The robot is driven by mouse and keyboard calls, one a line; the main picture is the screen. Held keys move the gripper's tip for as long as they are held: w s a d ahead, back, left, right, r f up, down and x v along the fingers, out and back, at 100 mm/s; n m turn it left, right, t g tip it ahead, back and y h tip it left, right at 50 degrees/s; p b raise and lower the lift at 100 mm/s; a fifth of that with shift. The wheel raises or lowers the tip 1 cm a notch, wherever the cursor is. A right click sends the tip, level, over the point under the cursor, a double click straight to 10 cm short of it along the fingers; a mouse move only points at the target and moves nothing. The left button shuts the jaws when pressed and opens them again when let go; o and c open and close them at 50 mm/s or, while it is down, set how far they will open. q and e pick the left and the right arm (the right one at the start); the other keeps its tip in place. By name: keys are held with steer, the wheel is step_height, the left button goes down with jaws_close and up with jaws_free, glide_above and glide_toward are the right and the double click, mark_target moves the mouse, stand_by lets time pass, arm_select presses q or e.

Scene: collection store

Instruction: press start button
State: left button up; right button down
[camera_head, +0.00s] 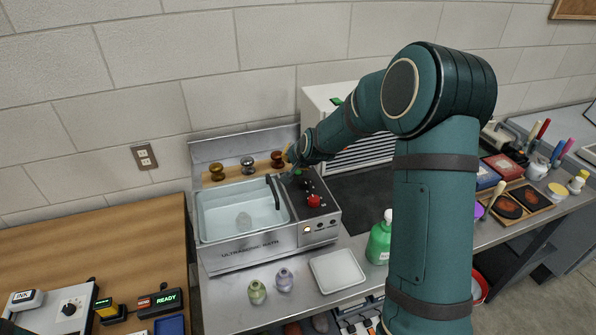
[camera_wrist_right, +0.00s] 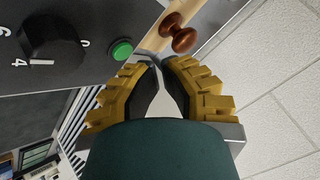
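The ultrasonic bath (camera_head: 250,250) is a steel box with a water-filled basin and a dark control panel (camera_head: 322,212) on its right side. A round green button (camera_wrist_right: 121,50) shows in the right wrist view beside a black dial (camera_wrist_right: 50,40) with white numbers. My right arm reaches across to the back of the panel, and my right gripper (camera_head: 290,156) is there, small and partly hidden. In the wrist view its yellow-backed fingers (camera_wrist_right: 160,64) have their tips nearly together, with nothing between them. The tips are to the right of the green button and look apart from it. My left gripper is not in view.
A wooden rail with round knobs (camera_head: 247,162) runs behind the basin; one brown knob (camera_wrist_right: 180,36) is close to my fingertips. A red knob (camera_head: 314,201) stands on the panel. A white tray (camera_head: 338,271) and green bottle (camera_head: 379,243) stand in front and right.

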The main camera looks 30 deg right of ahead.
step_height(320, 180, up, 5)
steer(key=p, duration=0.3)
steer(key=shift+p, duration=0.35)
stand_by(0.7)
